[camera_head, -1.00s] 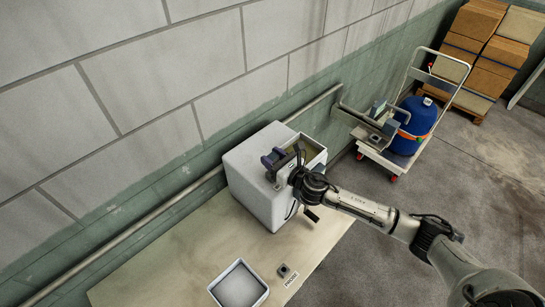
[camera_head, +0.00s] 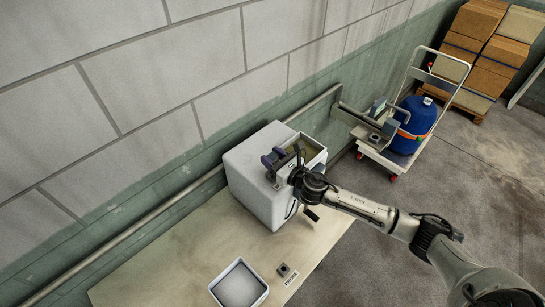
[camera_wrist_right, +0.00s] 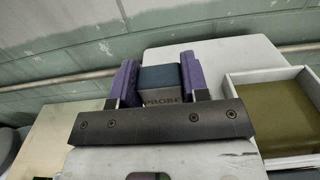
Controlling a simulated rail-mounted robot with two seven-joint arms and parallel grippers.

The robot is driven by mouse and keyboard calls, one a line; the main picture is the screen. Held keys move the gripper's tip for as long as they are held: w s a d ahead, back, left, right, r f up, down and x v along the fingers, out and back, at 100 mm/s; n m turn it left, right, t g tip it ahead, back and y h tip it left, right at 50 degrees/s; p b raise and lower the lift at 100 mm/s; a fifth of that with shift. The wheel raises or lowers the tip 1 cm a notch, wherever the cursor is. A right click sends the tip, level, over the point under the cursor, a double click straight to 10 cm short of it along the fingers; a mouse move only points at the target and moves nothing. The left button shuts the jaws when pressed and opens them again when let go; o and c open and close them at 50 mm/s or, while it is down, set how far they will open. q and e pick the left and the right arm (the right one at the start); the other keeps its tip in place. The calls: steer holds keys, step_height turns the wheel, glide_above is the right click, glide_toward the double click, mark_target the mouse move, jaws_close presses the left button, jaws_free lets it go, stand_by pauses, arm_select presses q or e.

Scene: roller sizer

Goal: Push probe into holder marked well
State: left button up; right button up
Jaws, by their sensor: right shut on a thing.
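My right gripper (camera_head: 279,160) is over the top of the white box on the bench. In the right wrist view its two purple fingers (camera_wrist_right: 157,82) are shut on the probe (camera_wrist_right: 160,77), a dark blue-grey block with "PROBE" lettered on its lower face. The probe's lower end is hidden by the gripper body. In the head view the probe is hard to tell from the gripper. A small dark square holder (camera_head: 284,270) sits on the bench beside a label (camera_head: 291,280) that seems to read "PROBE". I cannot read any "well" mark. My left gripper is out of view.
The white box (camera_head: 262,205) stands against the pipe and wall, with an olive-filled open tray (camera_wrist_right: 236,101) at its right. An open white tray (camera_head: 260,296) is at the bench front. A trolley with a blue drum (camera_head: 411,125) stands beyond. The bench middle is clear.

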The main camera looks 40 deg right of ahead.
steer(key=shift+f+b, duration=1.45)
steer(key=shift+f, duration=0.5)
stand_by(0.3)
steer(key=o, duration=1)
steer(key=s+d+b, duration=0.1)
steer(key=s+b, duration=0.1)
steer(key=s, duration=1.1)
steer(key=shift+s+d, duration=0.15)
steer(key=shift+s, duration=0.2)
